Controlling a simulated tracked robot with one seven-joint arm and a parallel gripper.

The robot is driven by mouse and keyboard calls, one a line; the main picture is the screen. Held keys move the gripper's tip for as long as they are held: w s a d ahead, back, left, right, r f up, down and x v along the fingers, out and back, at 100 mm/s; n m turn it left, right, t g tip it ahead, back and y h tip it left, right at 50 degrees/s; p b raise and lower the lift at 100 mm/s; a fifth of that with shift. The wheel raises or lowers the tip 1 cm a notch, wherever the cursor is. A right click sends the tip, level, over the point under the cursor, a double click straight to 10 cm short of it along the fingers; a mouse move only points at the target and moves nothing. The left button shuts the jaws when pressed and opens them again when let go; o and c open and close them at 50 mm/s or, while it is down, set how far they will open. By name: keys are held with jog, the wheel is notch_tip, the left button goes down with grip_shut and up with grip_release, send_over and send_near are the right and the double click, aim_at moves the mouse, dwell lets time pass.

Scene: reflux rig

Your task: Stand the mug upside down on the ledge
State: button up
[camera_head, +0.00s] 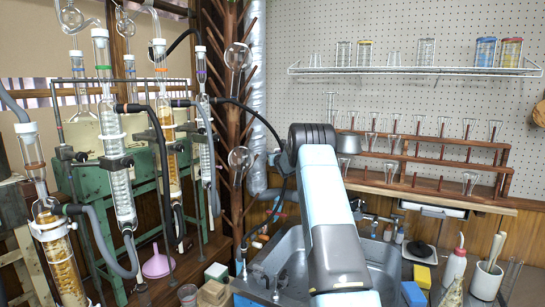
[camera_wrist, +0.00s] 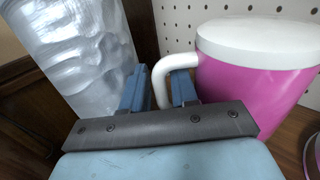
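The mug (camera_wrist: 250,85) is pink with a white handle and shows at the right of the wrist view. A flat, closed white face is on top and no opening shows, so it looks upside down. The wooden ledge (camera_head: 440,193) runs along the back wall in the head view. My arm hides my gripper and the mug there.
A silvery duct (camera_wrist: 75,50) stands close left of my gripper. A tiered wooden rack (camera_head: 430,158) with several glasses fills the ledge further right. A sink (camera_head: 285,262) lies below. Glass columns stand left.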

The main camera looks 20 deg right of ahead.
jog(key=shift+s, duration=0.1)
jog(key=s+a, duration=0.1)
jog(key=s, duration=1)
jog(key=shift+s+a, duration=0.25)
jog(key=shift+s, duration=0.15)
